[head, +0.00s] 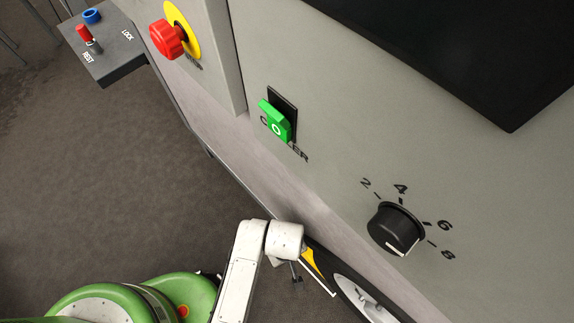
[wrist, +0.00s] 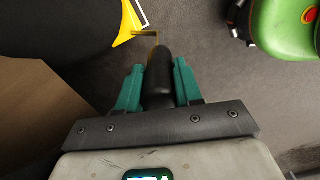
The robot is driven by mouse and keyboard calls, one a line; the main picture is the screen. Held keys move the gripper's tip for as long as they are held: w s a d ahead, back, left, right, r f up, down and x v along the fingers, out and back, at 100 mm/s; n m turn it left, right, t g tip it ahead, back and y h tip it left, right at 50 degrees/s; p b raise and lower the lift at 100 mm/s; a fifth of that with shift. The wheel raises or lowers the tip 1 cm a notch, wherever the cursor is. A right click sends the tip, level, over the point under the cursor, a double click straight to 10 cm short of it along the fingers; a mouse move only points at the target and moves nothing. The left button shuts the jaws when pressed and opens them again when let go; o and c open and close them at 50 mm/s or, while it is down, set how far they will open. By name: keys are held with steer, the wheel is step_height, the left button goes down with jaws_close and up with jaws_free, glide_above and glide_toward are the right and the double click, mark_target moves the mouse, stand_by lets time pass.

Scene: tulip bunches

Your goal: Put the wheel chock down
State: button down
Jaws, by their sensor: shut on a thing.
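The wheel chock is yellow with a white edge. In the head view the chock (head: 314,262) shows beside the wheel (head: 368,296), low under the panel and partly behind my arm. In the wrist view the chock (wrist: 130,24) is at the top, left of centre. A thin brass-coloured rod runs from near it to a black handle (wrist: 158,82). My gripper (wrist: 158,74) has its teal fingers shut on that handle, one on each side. I cannot tell whether the chock touches the floor or the wheel. In the head view my gripper is mostly hidden by my wrist.
A grey panel carries a green switch (head: 275,121), a red button (head: 168,39) and a black dial (head: 396,229). A dark shelf (head: 115,62) with a red lever sticks out at upper left. Grey floor (head: 110,170) lies open at left. A brown panel (wrist: 35,125) stands left in the wrist view.

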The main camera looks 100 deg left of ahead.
steer(key=shift+a+f, duration=0.1)
steer(key=shift+f, duration=1)
steer(key=shift+f+b, duration=0.1)
steer(key=shift+b, duration=0.2)
steer(key=c, duration=0.8)
jaws_free()
steer(key=shift+f, duration=0.1)
steer(key=shift+o, duration=0.2)
step_height(320, 180, up, 12)
steer(key=p, duration=0.3)
steer(key=shift+s, duration=0.1)
